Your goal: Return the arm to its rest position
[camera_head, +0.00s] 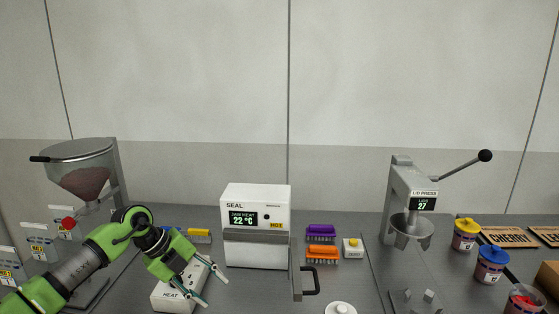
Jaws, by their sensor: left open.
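My left arm (75,271), green and dark grey, comes in from the lower left. Its left gripper (209,284) is open, with its two fingers spread apart and pointing down and to the right. Nothing shows between them. The gripper is in front of and over the white box marked HEAT (163,297) and hides part of it; I cannot tell if they touch. It is left of the white SEAL unit (256,197), whose display reads 22 °C. My right gripper is not in view.
A hopper machine (80,152) stands at the left. Purple (320,232) and orange (322,253) brushes and a small white button box (352,248) lie right of the SEAL unit. A lid press (402,190), lidded jars (466,235) and trays (509,237) occupy the right.

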